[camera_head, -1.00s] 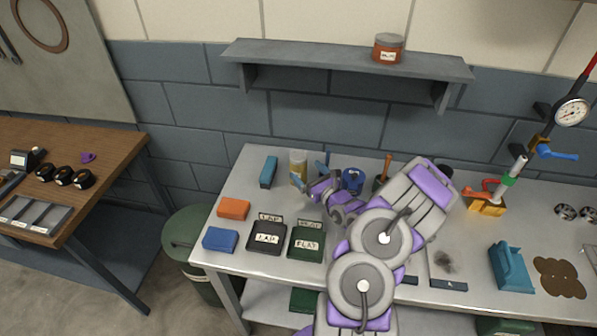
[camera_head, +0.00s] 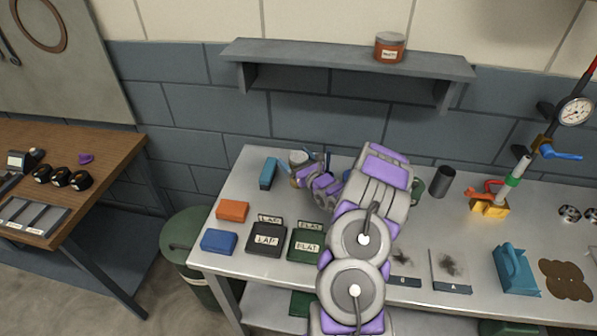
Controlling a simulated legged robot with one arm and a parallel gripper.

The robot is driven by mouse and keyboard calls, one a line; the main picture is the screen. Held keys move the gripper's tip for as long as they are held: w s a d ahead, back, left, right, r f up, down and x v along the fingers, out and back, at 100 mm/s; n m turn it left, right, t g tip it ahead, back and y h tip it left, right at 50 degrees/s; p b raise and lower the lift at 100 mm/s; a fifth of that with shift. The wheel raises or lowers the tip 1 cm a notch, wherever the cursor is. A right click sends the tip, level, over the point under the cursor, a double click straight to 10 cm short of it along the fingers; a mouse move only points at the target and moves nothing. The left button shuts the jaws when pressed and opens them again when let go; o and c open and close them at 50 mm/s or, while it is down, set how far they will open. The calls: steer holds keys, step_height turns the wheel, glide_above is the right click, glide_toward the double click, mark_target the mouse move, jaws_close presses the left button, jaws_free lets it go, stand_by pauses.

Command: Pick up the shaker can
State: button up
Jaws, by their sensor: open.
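A can with a cream body and a grey top (camera_head: 298,158), which looks like the shaker can, stands upright near the back left of the bench. My gripper (camera_head: 301,168) is at the can, with its blue fingers open on either side of it. The purple and grey wrist covers the can's lower right part. I cannot tell whether the fingers touch the can.
A teal block (camera_head: 268,173) stands left of the can. Orange (camera_head: 232,211) and blue (camera_head: 219,241) blocks and black (camera_head: 266,240) and green (camera_head: 305,244) labelled boxes lie in front. A dark cylinder (camera_head: 443,182) stands to the right. A shelf (camera_head: 340,62) hangs above.

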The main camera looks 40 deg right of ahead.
steer(key=c, duration=1.3)
steer(key=shift+r, duration=0.1)
